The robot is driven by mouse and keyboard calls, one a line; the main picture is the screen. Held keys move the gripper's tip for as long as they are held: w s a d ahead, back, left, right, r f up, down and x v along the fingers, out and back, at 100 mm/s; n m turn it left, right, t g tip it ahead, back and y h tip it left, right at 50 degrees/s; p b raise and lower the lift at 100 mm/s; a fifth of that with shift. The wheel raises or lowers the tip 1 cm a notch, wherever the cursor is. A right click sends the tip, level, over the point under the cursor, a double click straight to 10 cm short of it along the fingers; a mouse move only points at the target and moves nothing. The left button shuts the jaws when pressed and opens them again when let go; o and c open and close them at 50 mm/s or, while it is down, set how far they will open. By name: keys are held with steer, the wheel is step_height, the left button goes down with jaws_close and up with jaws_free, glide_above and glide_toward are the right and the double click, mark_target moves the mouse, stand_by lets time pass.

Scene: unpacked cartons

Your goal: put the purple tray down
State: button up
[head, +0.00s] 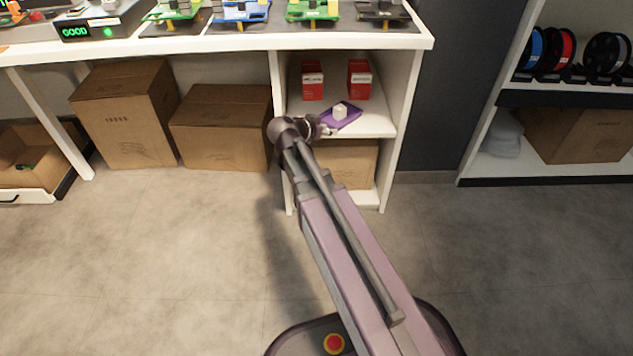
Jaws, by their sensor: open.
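The purple tray (345,118) rests on the middle shelf of the white cubby under the workbench, and a small white block (340,111) sits on it. My gripper (327,130) is open at the tray's near left edge, low over the shelf. It is small in the head view, and whether its fingers touch the tray cannot be told. My arm's wrist hides part of the shelf's left front.
Two red-and-white boxes (312,80) (359,79) stand behind the tray. The white cubby (395,130) has side walls left and right and the bench top above. Brown cartons (225,125) stand on the floor to the left. The floor in front is clear.

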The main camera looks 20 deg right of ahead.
steer(key=s+a+f+n+g+y, duration=0.3)
steer(key=s+a+f+n+y, duration=0.2)
steer(key=s, duration=0.3)
steer(key=s+a+f+n+g+y, duration=0.2)
steer(key=s+a+f+n+y, duration=0.2)
steer(key=s, duration=0.5)
steer(key=shift+a+f+n+g+y, duration=0.4)
steer(key=shift+n+y, duration=0.6)
steer(key=shift+n, duration=0.2)
step_height(320, 180, up, 54)
steer(key=p, duration=5.4)
steer(key=shift+f, duration=0.1)
